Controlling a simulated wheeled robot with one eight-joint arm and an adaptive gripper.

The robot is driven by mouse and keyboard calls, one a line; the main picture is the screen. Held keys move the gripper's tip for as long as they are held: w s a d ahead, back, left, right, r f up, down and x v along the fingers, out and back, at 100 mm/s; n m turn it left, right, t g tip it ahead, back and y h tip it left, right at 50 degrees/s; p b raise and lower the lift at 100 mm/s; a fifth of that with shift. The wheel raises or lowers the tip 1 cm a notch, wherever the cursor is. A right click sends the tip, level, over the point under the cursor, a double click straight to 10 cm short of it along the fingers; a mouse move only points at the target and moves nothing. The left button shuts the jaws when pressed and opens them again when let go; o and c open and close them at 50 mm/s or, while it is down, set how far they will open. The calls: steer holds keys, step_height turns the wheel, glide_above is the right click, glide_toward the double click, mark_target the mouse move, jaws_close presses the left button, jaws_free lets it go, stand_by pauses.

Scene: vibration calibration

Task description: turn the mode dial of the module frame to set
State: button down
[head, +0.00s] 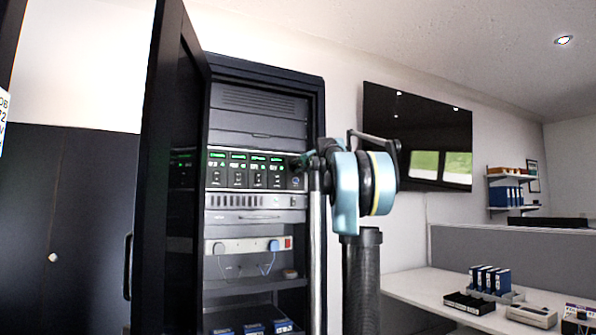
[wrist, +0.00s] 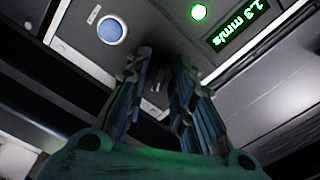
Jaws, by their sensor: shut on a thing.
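The module frame (head: 243,171) is a row of dark modules with green displays in the open rack cabinet in the head view. My gripper (head: 303,163) is at its right end. In the wrist view, my gripper's (wrist: 164,72) two blue ribbed fingers reach to the panel, shut on the mode dial. The dial is mostly hidden between the fingers and in shadow; its setting cannot be read. Beside it on the panel are a round blue button (wrist: 112,30), a lit green lamp (wrist: 198,12) and a green display (wrist: 240,27) reading about 1.3 mm/s.
The cabinet door (head: 172,180) stands open on the left. Below the modules are a grey rack unit (head: 255,201) and a power strip (head: 235,247) with plugs. A wall screen (head: 417,137) hangs to the right, above a white desk (head: 420,283) with binders.

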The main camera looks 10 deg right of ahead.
steer(key=c, duration=1.3)
jaws_free()
steer(key=shift+d, duration=0.1)
steer(key=shift+c, duration=0.2)
steer(key=v, duration=1.1)
steer(key=shift+s, duration=0.35)
steer(key=s+a+f+n+g, duration=0.2)
steer(key=s+a+f+g, duration=0.15)
steer(key=s+f, duration=0.55)
steer(key=s+a+f+n+g+y, duration=0.1)
steer(key=s+a+f+n+g, duration=0.3)
steer(key=f, duration=1)
steer(key=s+a+f+n+g, duration=0.1)
steer(key=s+a+f, duration=0.5)
steer(key=f, duration=0.5)
steer(key=s+d+f+g+h, duration=0.2)
steer(key=s+d+f, duration=0.1)
steer(key=s+f, duration=0.6)
steer(key=s+d+f+n+g+h, duration=0.1)
steer(key=s+d+f+g+h, duration=0.1)
steer(key=s+f, duration=0.6)
steer(key=s+d+f+g+h, duration=0.2)
steer(key=s+d+f, duration=0.3)
steer(key=f, duration=1.2)
steer(key=s, duration=0.4)
steer(key=shift+s+f+n+h, duration=0.3)
steer(key=shift+f+n, duration=0.05)
steer(key=shift+n, duration=0.05)
